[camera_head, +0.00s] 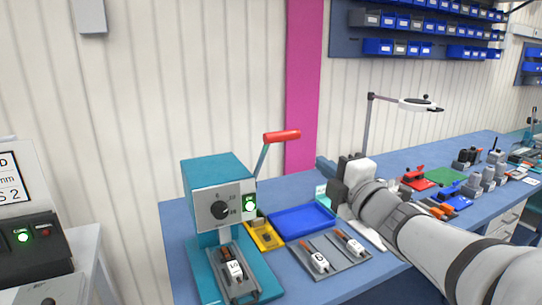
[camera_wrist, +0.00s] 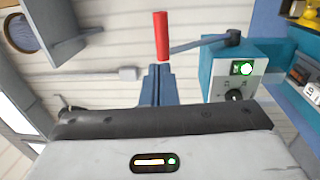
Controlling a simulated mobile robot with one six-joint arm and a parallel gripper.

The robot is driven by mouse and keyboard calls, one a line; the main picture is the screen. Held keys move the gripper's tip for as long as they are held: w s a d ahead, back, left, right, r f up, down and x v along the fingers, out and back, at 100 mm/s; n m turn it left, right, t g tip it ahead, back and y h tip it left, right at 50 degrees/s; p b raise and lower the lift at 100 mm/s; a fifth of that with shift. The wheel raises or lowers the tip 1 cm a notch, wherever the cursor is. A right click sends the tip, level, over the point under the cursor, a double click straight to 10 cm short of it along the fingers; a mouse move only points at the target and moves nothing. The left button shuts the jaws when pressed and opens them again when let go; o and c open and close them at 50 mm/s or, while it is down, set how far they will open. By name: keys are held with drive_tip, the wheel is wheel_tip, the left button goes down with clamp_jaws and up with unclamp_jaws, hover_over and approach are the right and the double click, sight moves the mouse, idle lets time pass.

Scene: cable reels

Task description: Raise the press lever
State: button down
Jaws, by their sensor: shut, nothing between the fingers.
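The teal press (camera_head: 219,182) stands on the blue bench, with a dial and a green light on its grey face. Its lever (camera_head: 262,160) slants up and to the right from the press's side and ends in a red handle (camera_head: 282,135). My gripper (camera_head: 321,163) is to the right of the handle and a little lower in the head view, apart from it. In the wrist view, the shut, empty fingers (camera_wrist: 157,68) point at the red handle (camera_wrist: 161,36), whose end shows just past the fingertips. Whether they touch is unclear there. The press (camera_wrist: 236,68) shows at right.
A blue tray (camera_head: 301,220), a yellow bin (camera_head: 266,236) and grey trays with labelled parts (camera_head: 331,251) lie beside the press. A lamp (camera_head: 415,103) stands behind my arm. Blue bins (camera_head: 379,46) hang on the wall. Space above the press is clear.

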sight(288, 137)
drive_tip(key=p+x, duration=0.3)
drive_tip(key=x, duration=1)
drive_tip(key=shift+d+r, duration=0.1)
